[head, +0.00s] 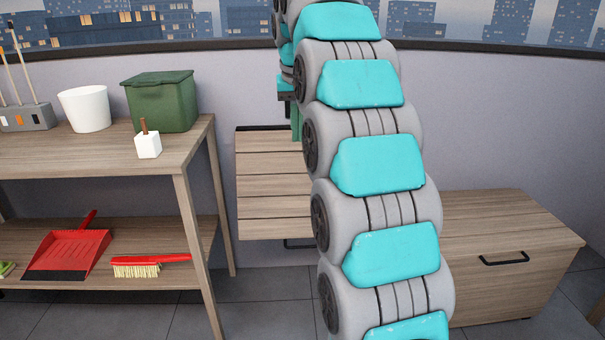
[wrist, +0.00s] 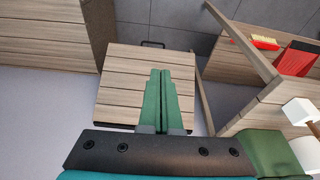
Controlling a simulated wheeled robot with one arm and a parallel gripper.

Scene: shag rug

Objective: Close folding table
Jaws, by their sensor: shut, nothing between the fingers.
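The folding table (head: 268,190) is a slatted wood panel at the back wall, with a dark bar along its upper edge and a black handle (head: 298,244) at its lower edge. My arm hides its right part in the head view. In the wrist view the panel (wrist: 122,85) lies beyond my fingers, with its handle (wrist: 153,44) at the far edge. I cannot tell its exact angle to the wall. My gripper (wrist: 160,72) has green fingers pressed together, with nothing between them. The fingers overlap the panel in the wrist view; I cannot tell whether they touch it.
A wooden shelf unit (head: 188,195) stands left of the panel, with a green bin (head: 160,103), white bucket (head: 84,109), red dustpan (head: 68,252) and brush (head: 150,262). A wooden chest (head: 500,240) stands on the right. Tiled floor shows between them.

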